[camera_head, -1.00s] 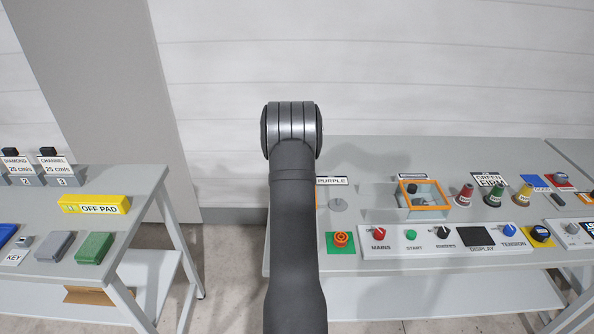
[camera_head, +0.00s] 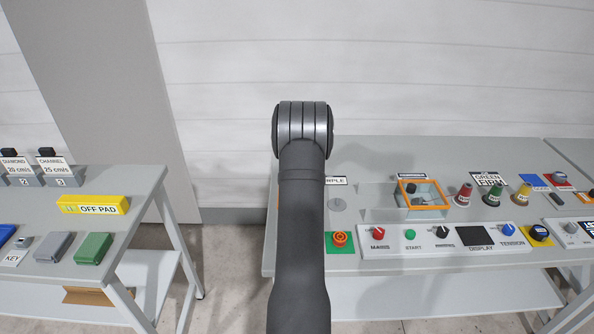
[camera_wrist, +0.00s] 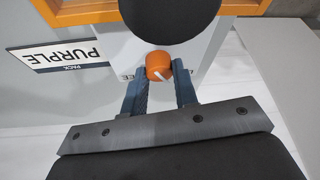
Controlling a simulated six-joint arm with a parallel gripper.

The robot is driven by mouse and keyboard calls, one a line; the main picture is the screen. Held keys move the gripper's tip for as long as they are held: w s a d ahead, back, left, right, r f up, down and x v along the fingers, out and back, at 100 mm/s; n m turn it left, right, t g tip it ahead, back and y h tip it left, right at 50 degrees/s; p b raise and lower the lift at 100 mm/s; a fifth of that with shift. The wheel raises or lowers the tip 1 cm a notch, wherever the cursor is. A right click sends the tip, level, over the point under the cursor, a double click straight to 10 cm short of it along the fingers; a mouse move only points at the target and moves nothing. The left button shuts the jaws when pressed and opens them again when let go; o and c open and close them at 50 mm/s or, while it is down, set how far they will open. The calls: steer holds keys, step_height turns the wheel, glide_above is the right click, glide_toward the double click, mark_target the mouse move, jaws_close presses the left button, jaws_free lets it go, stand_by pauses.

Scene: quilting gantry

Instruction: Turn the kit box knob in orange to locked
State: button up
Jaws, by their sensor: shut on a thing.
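In the wrist view an orange knob (camera_wrist: 159,66) with a white pointer line sits between the two fingers of my gripper (camera_wrist: 160,78). The fingers are shut on the knob from both sides. The pointer line runs slantwise on the knob's face. The knob is on a pale panel with lettering partly hidden by the fingers, so I cannot read the position. In the head view my arm hides the knob and the gripper.
A PURPLE label (camera_wrist: 68,54) is left of the knob in the wrist view, with an orange edge (camera_wrist: 120,10) and a dark round shape (camera_wrist: 170,18) above. In the head view the bench holds an orange-rimmed box (camera_head: 424,208) and a control panel (camera_head: 450,254).

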steer(key=o, duration=1)
steer(key=shift+r, duration=0.1)
steer(key=v, duration=1.7)
steer(key=shift+s+d, duration=0.1)
steer(key=shift+s, duration=0.1)
steer(key=x, duration=1.7)
steer(key=shift+w, duration=0.2)
